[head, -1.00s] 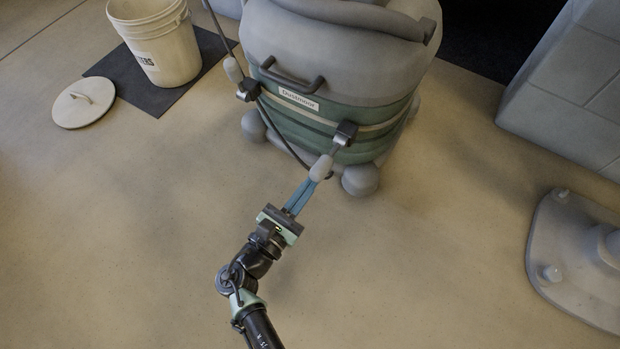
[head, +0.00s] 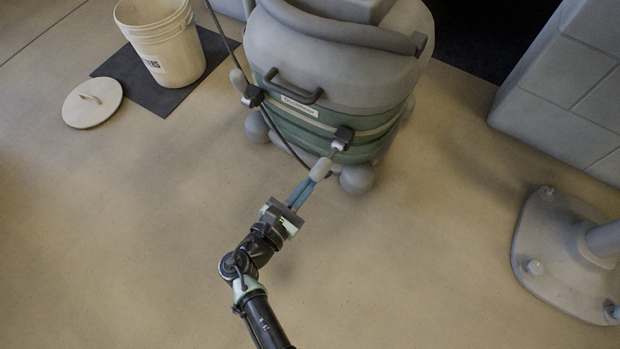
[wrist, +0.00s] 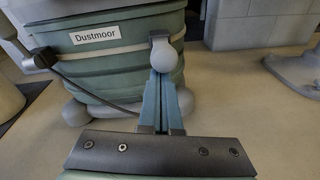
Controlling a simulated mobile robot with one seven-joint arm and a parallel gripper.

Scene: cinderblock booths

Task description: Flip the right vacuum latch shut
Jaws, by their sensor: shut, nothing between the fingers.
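The vacuum (head: 325,70) has a grey top, a green body and a "Dustmoor" label; its body also shows in the wrist view (wrist: 120,62). The right latch (head: 343,137) is a dark block on the body's right side. Its lever, with a rounded grey knob (head: 321,168), sticks outward and down toward me. The left latch (head: 253,96) has its grey knob raised. My gripper (head: 303,190) is shut and empty, its blue fingertips at the knob of the right latch. In the wrist view the knob (wrist: 164,54) lies just beyond the fingertips; I cannot tell whether they touch.
The floor in front is clear.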

